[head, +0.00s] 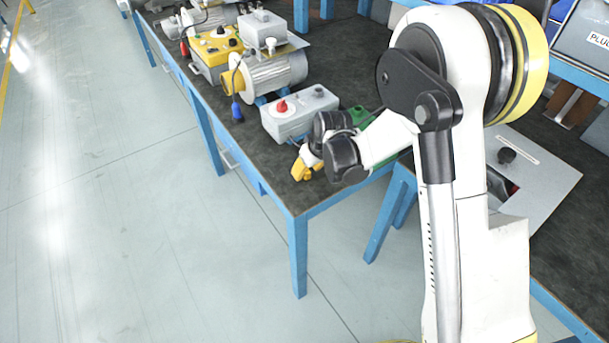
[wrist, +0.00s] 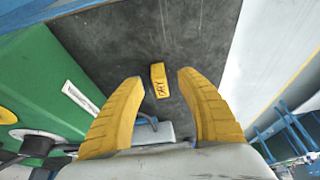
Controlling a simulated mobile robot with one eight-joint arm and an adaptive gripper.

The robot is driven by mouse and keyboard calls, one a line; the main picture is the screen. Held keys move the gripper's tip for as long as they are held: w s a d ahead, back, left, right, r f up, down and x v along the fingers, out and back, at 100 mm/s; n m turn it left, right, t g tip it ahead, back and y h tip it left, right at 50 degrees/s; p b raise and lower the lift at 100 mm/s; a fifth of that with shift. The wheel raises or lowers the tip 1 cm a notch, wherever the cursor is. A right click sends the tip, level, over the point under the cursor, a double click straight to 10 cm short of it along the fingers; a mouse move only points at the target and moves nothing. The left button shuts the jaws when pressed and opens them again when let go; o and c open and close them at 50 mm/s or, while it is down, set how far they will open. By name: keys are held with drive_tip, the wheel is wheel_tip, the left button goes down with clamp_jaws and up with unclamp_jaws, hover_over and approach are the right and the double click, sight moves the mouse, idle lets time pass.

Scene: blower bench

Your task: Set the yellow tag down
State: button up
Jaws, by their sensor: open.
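The yellow tag (wrist: 158,78) shows in the wrist view as a small block with dark lettering on its near face. It appears to lie on the dark bench top (wrist: 115,45). My gripper (wrist: 158,82) is open, its two yellow fingers on either side of the tag, with a clear gap to each. In the head view my gripper (head: 305,170) points down over the front end of the bench. I cannot make out the tag there; my gripper probably hides it.
A grey box with a red knob (head: 299,115) stands just behind my gripper. A green box (wrist: 40,85) is close on the left in the wrist view. Motors (head: 270,72) stand farther back. The bench's front edge (head: 300,213) is near, with open floor beyond.

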drive_tip(key=shift+x, duration=1.1)
clamp_jaws()
drive_tip(key=shift+r, duration=0.15)
